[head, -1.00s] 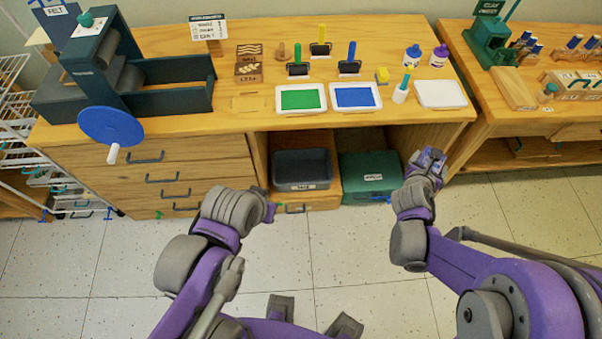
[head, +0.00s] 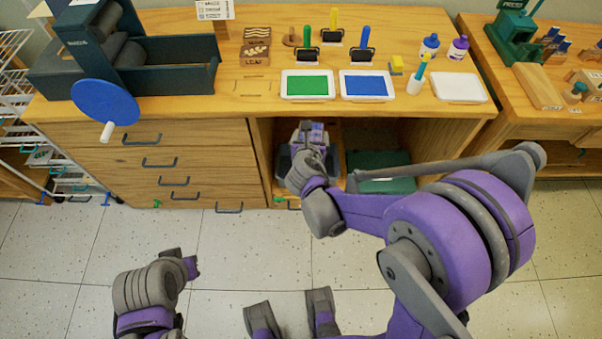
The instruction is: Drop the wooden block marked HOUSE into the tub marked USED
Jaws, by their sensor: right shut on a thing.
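The dark grey tub (head: 284,163) stands on the low shelf in the open bay under the table, mostly hidden behind my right gripper, and its label is covered. My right gripper (head: 309,134) is in front of and over the tub, seen from behind. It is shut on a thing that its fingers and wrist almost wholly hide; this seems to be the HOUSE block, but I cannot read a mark. My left gripper (head: 191,266) is low over the floor at the left, away from the table; its jaw opening cannot be made out.
Two other carved blocks, one with waves (head: 257,33) and one below it (head: 254,55), lie on the table. A green box (head: 380,160) is right of the tub. The tabletop edge overhangs the bay. Ink trays (head: 308,85) and a press (head: 150,65) stand above.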

